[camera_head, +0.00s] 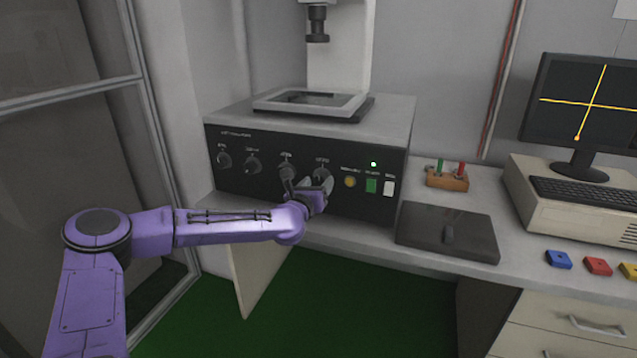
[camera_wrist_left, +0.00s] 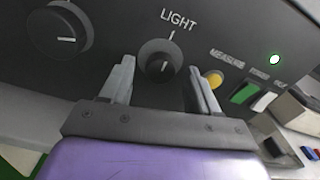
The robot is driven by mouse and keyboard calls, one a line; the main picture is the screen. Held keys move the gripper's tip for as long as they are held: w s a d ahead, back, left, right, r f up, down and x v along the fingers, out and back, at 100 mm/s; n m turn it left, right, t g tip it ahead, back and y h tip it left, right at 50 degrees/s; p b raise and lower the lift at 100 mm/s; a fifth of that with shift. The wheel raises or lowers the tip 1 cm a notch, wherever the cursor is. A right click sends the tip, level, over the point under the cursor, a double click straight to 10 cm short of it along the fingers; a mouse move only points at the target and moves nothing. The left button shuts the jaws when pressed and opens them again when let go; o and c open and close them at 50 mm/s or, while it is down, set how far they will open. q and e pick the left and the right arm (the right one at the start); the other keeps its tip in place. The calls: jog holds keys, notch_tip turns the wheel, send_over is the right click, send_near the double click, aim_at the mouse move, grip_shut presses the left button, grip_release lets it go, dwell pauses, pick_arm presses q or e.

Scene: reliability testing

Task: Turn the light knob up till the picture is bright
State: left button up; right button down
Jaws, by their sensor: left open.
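The light knob (camera_wrist_left: 157,61) is a round black dial under the word LIGHT on the dark front panel of a microscope base. It is the rightmost of the row of knobs, and also shows in the head view (camera_head: 321,173), partly covered by my gripper. Its white mark appears to point down and slightly right in the wrist view. My left gripper (camera_head: 318,188) is open, with one finger on each side of the knob in the wrist view (camera_wrist_left: 160,82); I see no contact. The monitor (camera_head: 585,110) shows yellow crossed lines and an orange dot on a dark screen. My right gripper is out of view.
Right of the knob are a yellow button (camera_head: 350,182), a green switch (camera_head: 371,186) and a white switch (camera_head: 389,188). A green lamp (camera_head: 374,164) is lit. A dark flat pad (camera_head: 447,232) and a wooden block (camera_head: 447,179) with green and red pegs are on the desk.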

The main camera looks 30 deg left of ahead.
pick_arm(q)
jog(key=shift+w, duration=0.5)
jog(key=shift+a, duration=0.1)
jog(key=c, duration=1)
jog(key=shift+c, duration=0.2)
